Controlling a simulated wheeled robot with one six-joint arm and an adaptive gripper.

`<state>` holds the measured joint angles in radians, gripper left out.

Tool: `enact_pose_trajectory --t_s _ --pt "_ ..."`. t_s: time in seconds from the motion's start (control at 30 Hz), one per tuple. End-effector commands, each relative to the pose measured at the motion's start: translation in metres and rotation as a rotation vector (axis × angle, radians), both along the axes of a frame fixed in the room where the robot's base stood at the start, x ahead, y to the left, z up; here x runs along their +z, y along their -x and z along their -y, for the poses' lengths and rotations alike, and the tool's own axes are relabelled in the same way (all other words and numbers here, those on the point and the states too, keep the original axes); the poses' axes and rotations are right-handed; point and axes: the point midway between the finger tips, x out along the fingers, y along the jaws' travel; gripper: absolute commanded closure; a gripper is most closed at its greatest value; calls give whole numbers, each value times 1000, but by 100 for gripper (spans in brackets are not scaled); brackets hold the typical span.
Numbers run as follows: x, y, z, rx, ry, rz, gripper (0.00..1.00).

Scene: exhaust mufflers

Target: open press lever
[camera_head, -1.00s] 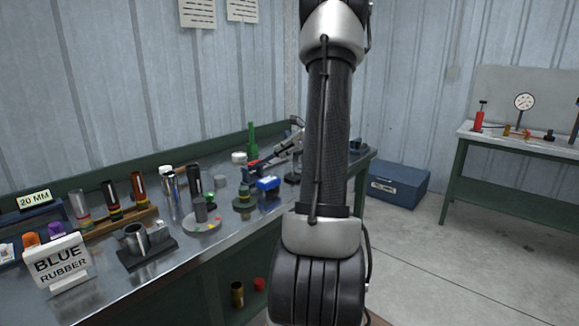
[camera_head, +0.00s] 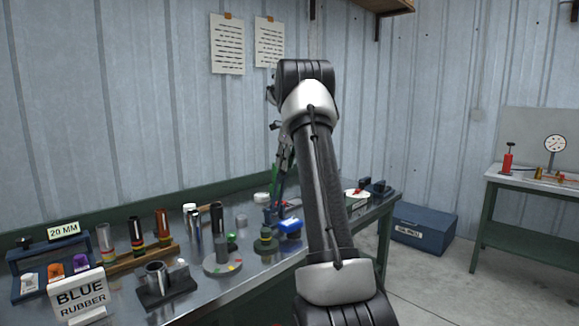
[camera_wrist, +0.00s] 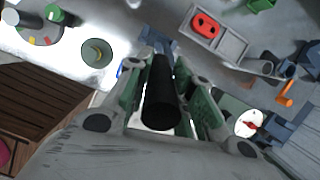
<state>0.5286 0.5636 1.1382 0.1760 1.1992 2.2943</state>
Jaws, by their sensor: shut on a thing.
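The press lever shows in the wrist view as a thick black grip (camera_wrist: 160,98) pointing towards the camera. My gripper (camera_wrist: 168,68) is shut around it, with a grey-green finger on each side. A blue-grey part (camera_wrist: 157,42) lies beyond the fingertips and looks like part of the press. In the head view my gripper (camera_head: 282,172) hangs steeply down behind and left of my forearm, over the far part of the bench. My arm and fingers hide most of the press and the lever's pivot there.
On the metal bench a blue block (camera_head: 290,226), a green stepped round piece (camera_head: 265,241) and a round plate (camera_head: 222,263) stand near the gripper. A blue toolbox (camera_head: 424,228) sits on the floor right.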

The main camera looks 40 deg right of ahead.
Motion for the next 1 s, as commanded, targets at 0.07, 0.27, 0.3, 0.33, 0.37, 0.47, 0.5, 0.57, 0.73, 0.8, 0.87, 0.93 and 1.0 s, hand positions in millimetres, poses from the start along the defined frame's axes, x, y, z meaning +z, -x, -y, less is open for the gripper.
enact_pose_trajectory --t_s 0.07,0.27,0.3,0.33,0.37,0.47,0.5,0.57,0.73,0.8,0.87,0.93,1.0 --pt "-1 -3 -1 1 -2 -14 100" --pt "-1 -4 -1 2 -2 -26 100" --pt "-1 -4 -1 1 -2 -26 100" --pt "-1 -4 -1 1 -3 -26 100" --pt "-1 -4 -2 1 -3 -26 100" --pt "-1 -4 -2 1 -3 -26 100" --pt "-2 -4 -2 2 -4 -26 100" --pt "-2 -4 -2 2 -4 -26 68" --pt "-2 -4 -2 2 -5 -26 54" --pt "-2 -4 -1 2 -4 -26 54" --pt "-2 -4 -1 1 -3 -25 54" --pt "-1 -4 -1 1 -2 -25 54" --pt "-1 -4 -1 1 -3 -24 54"
